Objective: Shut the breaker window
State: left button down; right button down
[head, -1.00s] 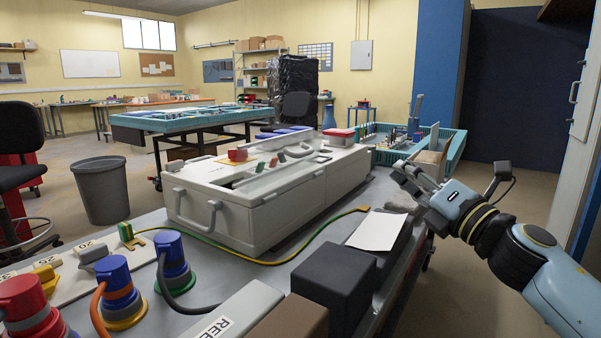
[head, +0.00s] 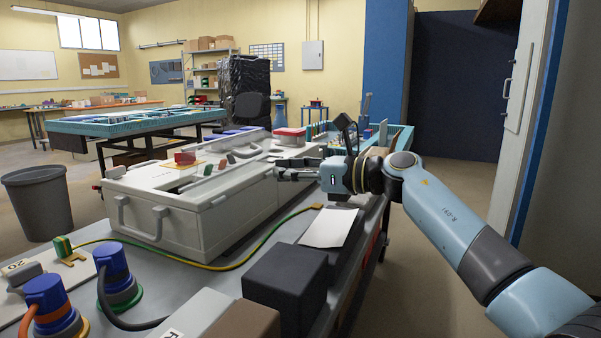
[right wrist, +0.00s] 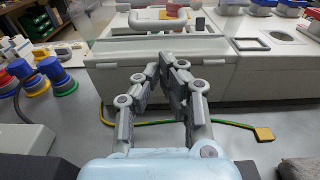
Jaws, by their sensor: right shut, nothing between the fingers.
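The white socket box (head: 240,205) stands on the grey bench, with a long recessed opening (head: 203,187) in its top. My left gripper is out of view.
Blue plugs (head: 118,275) stand at the bench's front left. A green-yellow cable (head: 230,262) runs along the box front. A dark block (head: 288,285) and a white sheet (head: 328,227) lie at the right. Handles (head: 160,222) stick out from the box.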

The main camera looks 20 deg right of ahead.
aim_at(239, 162)
jog(key=shift+x, duration=2.2)
jog(key=shift+r+p, duration=0.35)
jog(key=shift+r, duration=0.1)
